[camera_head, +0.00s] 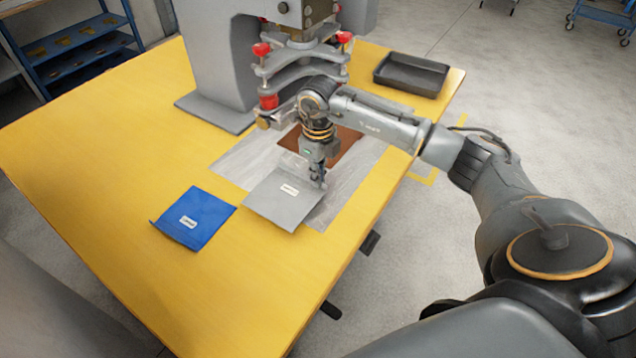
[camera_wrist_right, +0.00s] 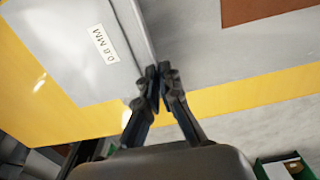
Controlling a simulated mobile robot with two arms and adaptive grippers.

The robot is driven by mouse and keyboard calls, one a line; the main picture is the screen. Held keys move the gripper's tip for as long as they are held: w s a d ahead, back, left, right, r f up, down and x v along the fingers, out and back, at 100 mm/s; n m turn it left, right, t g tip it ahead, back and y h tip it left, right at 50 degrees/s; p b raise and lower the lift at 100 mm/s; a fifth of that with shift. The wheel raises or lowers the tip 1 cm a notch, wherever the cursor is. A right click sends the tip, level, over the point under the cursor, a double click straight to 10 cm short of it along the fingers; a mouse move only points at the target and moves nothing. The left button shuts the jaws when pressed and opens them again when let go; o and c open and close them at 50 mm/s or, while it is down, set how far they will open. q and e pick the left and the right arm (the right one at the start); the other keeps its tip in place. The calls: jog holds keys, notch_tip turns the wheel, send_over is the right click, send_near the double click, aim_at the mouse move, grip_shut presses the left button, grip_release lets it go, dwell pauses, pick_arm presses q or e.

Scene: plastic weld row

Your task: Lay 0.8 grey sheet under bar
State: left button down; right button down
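The grey sheet (camera_head: 284,199) lies at the front of the pale work area, with a small white label on top. In the right wrist view the label on the grey sheet (camera_wrist_right: 75,50) reads 0.8 MM. My right gripper (camera_head: 319,180) is at the sheet's right edge. In the wrist view its fingertips (camera_wrist_right: 157,83) are closed together on the raised edge of the sheet. The welding press (camera_head: 300,65) with its bar stands behind, beyond the sheet; the bar is partly hidden by my right arm. My left gripper is not in view.
A blue sheet (camera_head: 193,217) with a white label lies to the left on the yellow table (camera_head: 110,170). A brown patch (camera_head: 347,146) lies on the pale area near the press. A black tray (camera_head: 411,74) stands at the back right. The table's left side is clear.

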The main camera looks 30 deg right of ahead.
jog(key=shift+f, duration=1.5)
jog(key=shift+f, duration=0.1)
jog(key=c, duration=1.5)
grip_release()
notch_tip(320, 180, up, 12)
jog(key=shift+r, duration=0.15)
